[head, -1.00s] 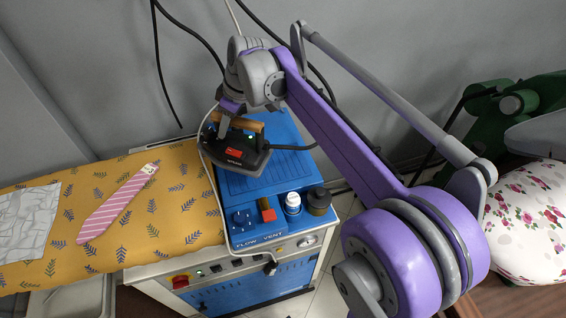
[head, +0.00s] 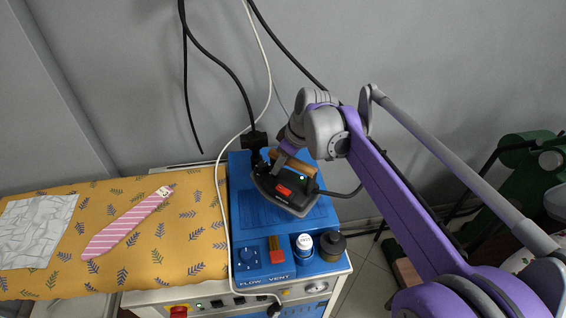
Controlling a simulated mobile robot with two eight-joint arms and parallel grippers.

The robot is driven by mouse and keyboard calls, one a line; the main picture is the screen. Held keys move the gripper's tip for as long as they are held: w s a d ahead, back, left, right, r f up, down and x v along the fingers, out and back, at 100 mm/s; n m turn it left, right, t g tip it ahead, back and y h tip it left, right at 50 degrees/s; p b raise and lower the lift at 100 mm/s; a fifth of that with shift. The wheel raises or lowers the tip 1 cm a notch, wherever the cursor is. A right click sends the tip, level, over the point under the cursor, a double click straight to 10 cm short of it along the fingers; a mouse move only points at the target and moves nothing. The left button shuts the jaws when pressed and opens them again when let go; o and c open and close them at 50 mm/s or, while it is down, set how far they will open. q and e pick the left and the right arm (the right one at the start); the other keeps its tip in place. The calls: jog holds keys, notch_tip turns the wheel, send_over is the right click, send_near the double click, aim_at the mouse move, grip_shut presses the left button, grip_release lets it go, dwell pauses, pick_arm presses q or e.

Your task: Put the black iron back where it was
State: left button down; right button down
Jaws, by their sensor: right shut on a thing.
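The black iron (head: 287,197) has a wooden handle (head: 296,164), a red label and a small green light. It is over the blue top of the steam station (head: 240,215), tilted in the picture. I cannot tell whether its sole touches the top. My right gripper (head: 279,160) is shut on the iron at its handle end; the fingertips are partly hidden by the wrist. My left gripper is not in view.
On the station's front stand a white bottle (head: 304,246), a dark jar (head: 332,246) and a red-orange block (head: 276,250). A yellow patterned board (head: 190,240) with a pink striped tie (head: 128,225) lies left. Cables hang behind.

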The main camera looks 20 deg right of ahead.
aim_at(282, 179)
jog(key=shift+f, duration=2.85)
jog(key=shift+f, duration=0.1)
jog(key=c, duration=0.6)
grip_release()
jog(key=shift+f, duration=0.1)
jog(key=v, duration=1.2)
jog(key=shift+s, duration=0.1)
